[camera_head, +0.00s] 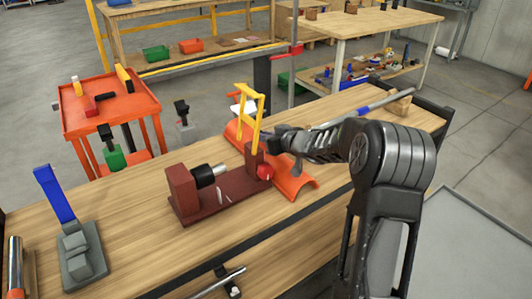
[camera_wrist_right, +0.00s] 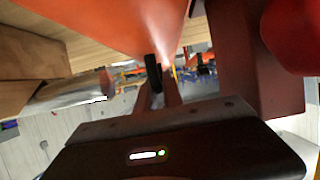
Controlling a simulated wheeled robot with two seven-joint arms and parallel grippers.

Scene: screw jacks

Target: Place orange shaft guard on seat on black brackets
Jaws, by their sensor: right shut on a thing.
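The orange shaft guard (camera_head: 291,183) is a long curved shell, just behind the dark red machine base on the wooden bench; whether it touches the bench is unclear. A yellow upright frame (camera_head: 250,108) rises at its left part. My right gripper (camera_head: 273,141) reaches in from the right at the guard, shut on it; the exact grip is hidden. In the right wrist view, the guard (camera_wrist_right: 110,18) fills the top, close to the gripper fingers (camera_wrist_right: 156,88). The black brackets and seat cannot be made out. My left gripper is out of view.
A grey block with a blue lever (camera_head: 55,195) stands at left. A metal rod (camera_head: 377,105) lies at right. An orange cart (camera_head: 110,103) stands behind the bench.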

